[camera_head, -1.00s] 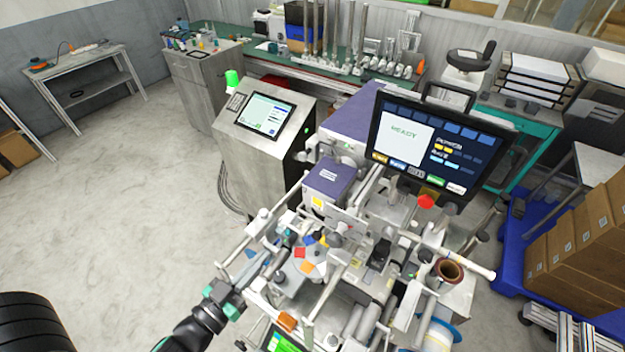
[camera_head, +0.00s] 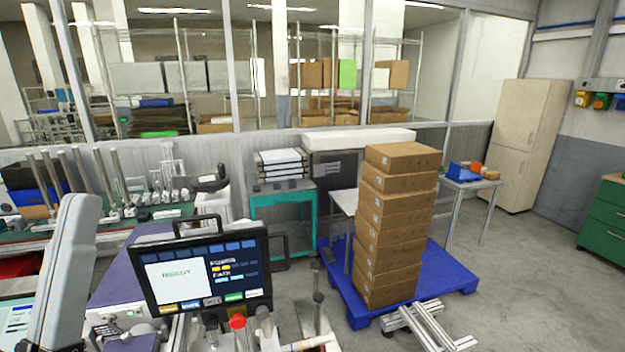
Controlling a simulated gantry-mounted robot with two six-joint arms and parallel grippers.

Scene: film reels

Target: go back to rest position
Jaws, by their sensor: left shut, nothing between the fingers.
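My left gripper (camera_head: 66,265) shows as a pale grey, upright, slightly tilted shape at the lower left, close to the camera. It is shut and I see nothing held in it. Its separate fingertips cannot be made out. It stands in front of the tool bench and the screen at the left edge, apart from the large monitor. My right gripper is out of view.
A monitor reading READY (camera_head: 202,274) stands on the machine at lower centre-left. Stacked brown boxes (camera_head: 394,225) stand on a blue pallet (camera_head: 453,272), with metal profiles (camera_head: 425,325) in front. Grey floor is clear to the right (camera_head: 530,290).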

